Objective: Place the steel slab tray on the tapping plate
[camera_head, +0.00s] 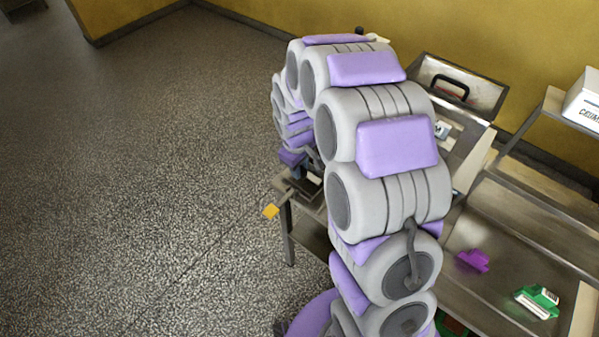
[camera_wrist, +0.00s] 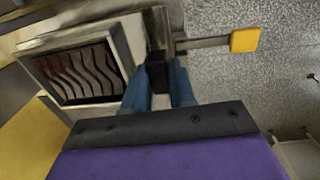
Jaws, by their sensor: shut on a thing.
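My gripper (camera_wrist: 158,84) has its two blue fingers shut on a small dark block, which looks like the grip of the steel slab tray. The steel slab tray (camera_wrist: 125,40) shows on the left of the wrist view as a pale metal rim around a dark, wavy slab. In the head view my gripper (camera_head: 292,160) is at the far end of my arm, mostly hidden behind it. I cannot clearly single out the tapping plate. A steel bar with a yellow end (camera_wrist: 245,40) sticks out beside the gripper; its yellow end also shows in the head view (camera_head: 270,211).
A steel bench (camera_head: 490,235) runs along the right, bearing a purple piece (camera_head: 473,260) and a green-and-white item (camera_head: 537,301). A steel bin with a black handle (camera_head: 452,87) stands behind. A white box (camera_head: 585,100) sits on a shelf. The floor (camera_head: 150,180) at left is clear.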

